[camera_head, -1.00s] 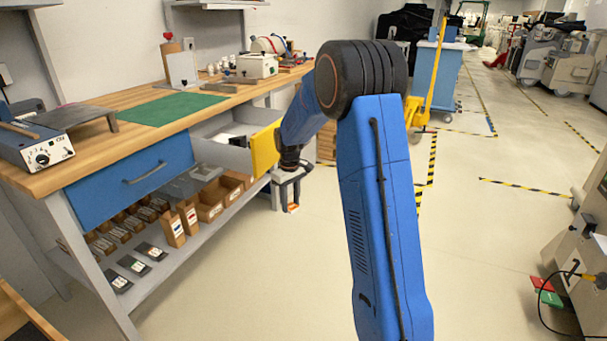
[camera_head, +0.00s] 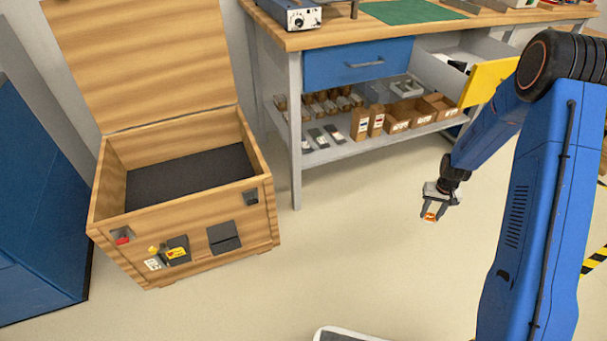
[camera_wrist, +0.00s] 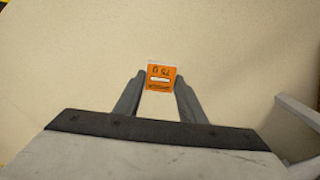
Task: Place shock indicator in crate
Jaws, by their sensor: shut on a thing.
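The shock indicator (camera_head: 430,216) is a small orange and white piece held at the tips of my gripper (camera_head: 436,212). In the wrist view the shock indicator (camera_wrist: 160,77) shows an orange face with "75 g" print, upside down, between the two fingertips of my gripper (camera_wrist: 158,85). My gripper is shut on it and hangs in the air over bare floor. The wooden crate (camera_head: 200,222) stands on the floor at the left with its lid raised. Its dark inside floor shows and looks empty. My gripper is well to the right of the crate, apart from it.
A workbench (camera_head: 440,30) stands behind, with a drawer pulled out and a lower shelf (camera_head: 345,152) of boxes. A blue covered cart (camera_head: 40,220) is left of the crate. The floor (camera_head: 340,260) between crate and gripper is clear. A white-rimmed object (camera_head: 345,334) shows at the bottom edge.

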